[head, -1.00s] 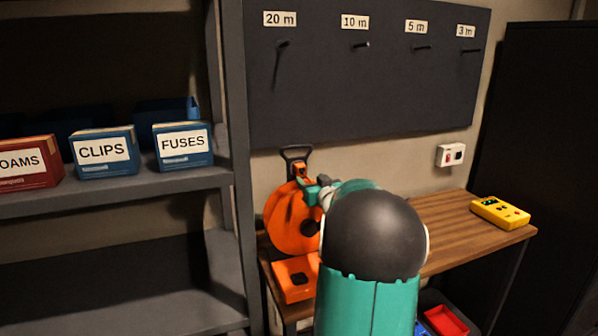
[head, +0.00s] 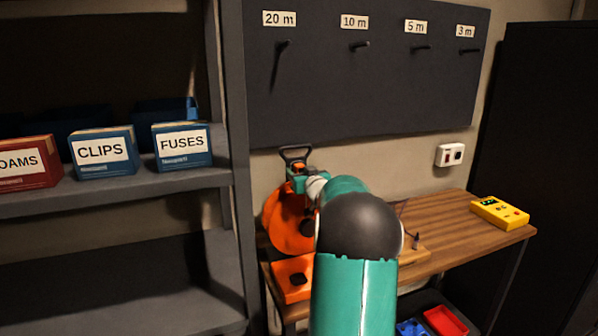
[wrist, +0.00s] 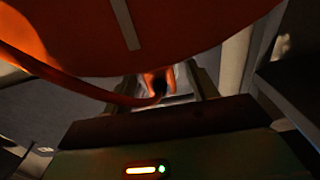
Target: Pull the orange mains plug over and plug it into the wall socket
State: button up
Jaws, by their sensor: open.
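The orange mains plug (head: 298,168) appears as a small orange piece high on the orange cable reel (head: 283,225), just below its dark handle. In the wrist view a small orange piece with a dark end, seemingly the plug (wrist: 157,80), lies between the two dark fingers of my gripper (wrist: 164,83). The fingers are apart, with gaps on both sides of it. In the head view my gripper (head: 297,184) is at the reel's top, partly hidden by my arm. The white wall socket (head: 450,155) is on the wall at the right, above the bench.
The reel stands at the left end of the wooden bench (head: 450,222). A yellow device (head: 499,212) lies at the bench's right end. A grey shelf (head: 120,184) with labelled boxes is on the left. A pegboard (head: 370,75) hangs above. In the wrist view a reddish cable (wrist: 65,80) curves across.

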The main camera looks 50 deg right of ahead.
jog(key=shift+c, duration=0.2)
dwell(0.6)
grip_shut()
jog(key=v, duration=0.6)
dwell(1.3)
